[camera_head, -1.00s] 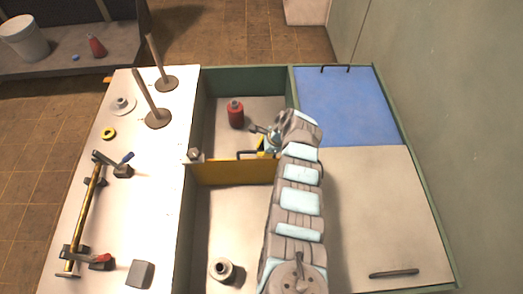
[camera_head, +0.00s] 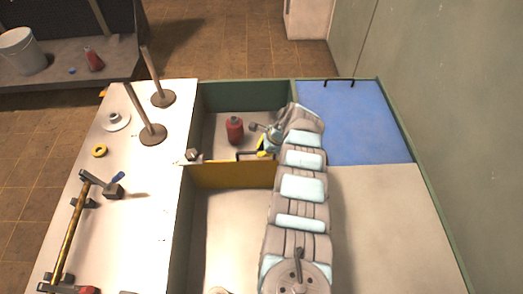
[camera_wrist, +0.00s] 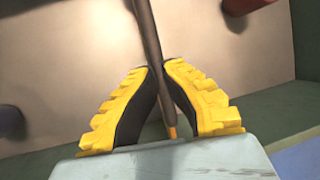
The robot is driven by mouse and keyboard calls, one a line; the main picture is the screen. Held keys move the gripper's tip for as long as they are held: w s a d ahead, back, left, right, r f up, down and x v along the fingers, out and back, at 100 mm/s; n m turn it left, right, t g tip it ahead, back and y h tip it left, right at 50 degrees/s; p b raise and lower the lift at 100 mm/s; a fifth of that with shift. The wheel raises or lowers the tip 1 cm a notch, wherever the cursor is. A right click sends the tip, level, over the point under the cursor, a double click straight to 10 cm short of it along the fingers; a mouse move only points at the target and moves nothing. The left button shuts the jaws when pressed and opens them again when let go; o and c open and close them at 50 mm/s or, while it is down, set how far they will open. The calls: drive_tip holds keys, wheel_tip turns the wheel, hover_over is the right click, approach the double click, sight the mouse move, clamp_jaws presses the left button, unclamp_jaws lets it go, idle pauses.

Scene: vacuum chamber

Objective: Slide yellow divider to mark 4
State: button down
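The yellow divider (camera_head: 232,175) stands upright across the green-walled chamber, with a dark handle (camera_head: 247,153) along its top. A small grey block (camera_head: 193,155) sits at its left end by the white ledge. My gripper (camera_head: 264,147) is at the right part of the divider, partly hidden by my arm. In the wrist view, the yellow-padded fingers (camera_wrist: 164,100) close around a dark bar (camera_wrist: 148,40), which looks like the divider's handle. Faint marks show on the ledge beside the chamber, but their numbers are too small to read.
A red bottle (camera_head: 234,129) stands just behind the divider. A blue panel (camera_head: 350,120) and a pale cover (camera_head: 380,220) lie right of the chamber. The white ledge (camera_head: 130,220) on the left holds rods on round bases, a yellow ring and a clamped bar.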

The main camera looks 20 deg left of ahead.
drive_tip(key=c, duration=1.1)
unclamp_jaws()
drive_tip(key=shift+s+f, duration=0.25)
drive_tip(key=shift+s, duration=0.15)
drive_tip(key=shift+w+r, duration=0.1)
drive_tip(key=shift+w, duration=0.1)
drive_tip(key=shift+d+r, duration=0.1)
drive_tip(key=shift+v, duration=5.9)
